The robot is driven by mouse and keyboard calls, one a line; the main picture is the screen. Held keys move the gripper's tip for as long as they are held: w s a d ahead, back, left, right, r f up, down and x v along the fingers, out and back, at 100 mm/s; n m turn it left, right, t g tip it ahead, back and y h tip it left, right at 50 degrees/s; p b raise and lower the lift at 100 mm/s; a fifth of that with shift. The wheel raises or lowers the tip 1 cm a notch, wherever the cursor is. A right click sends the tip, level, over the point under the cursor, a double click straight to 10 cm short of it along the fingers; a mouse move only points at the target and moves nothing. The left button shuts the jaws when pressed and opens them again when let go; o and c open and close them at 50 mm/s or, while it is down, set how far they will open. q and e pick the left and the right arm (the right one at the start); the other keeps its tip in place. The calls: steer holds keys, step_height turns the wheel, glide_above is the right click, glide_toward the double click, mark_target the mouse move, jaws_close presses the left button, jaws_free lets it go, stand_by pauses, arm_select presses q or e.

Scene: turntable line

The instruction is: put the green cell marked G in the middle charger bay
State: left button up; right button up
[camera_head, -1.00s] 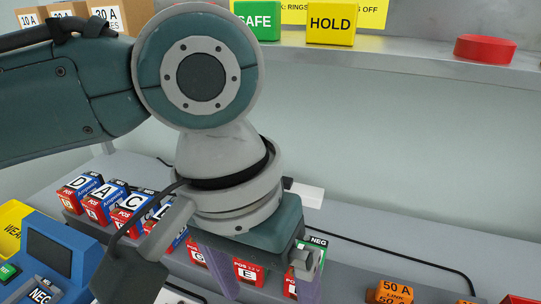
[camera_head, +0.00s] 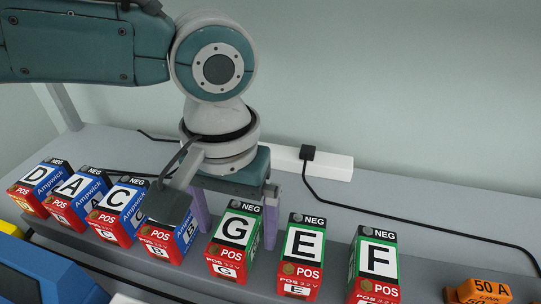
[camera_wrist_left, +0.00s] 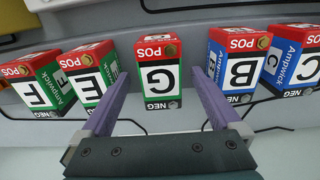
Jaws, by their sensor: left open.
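The green cell marked G (camera_head: 234,240) stands upright in a row of cells, with a red front, white label and black NEG end. My left gripper (camera_head: 236,217) is open, with one purple finger on each side of G. In the left wrist view, G (camera_wrist_left: 158,76) shows between the spread fingertips of my left gripper (camera_wrist_left: 158,84), with gaps on both sides; it is not gripped. I cannot make out a charger bay in these views. My right gripper is not in view.
Blue cell B (camera_head: 168,238) stands close left of G and green cell E (camera_head: 301,255) close right. Green cell F (camera_head: 375,262) and blue cells D, A and C complete the row. An orange 50 A link (camera_head: 483,291) and a blue device (camera_head: 40,275) are in front.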

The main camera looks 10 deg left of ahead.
arm_select(q)
step_height(320, 180, down, 2)
steer(key=shift+f, duration=0.15)
jaws_close()
stand_by(0.7)
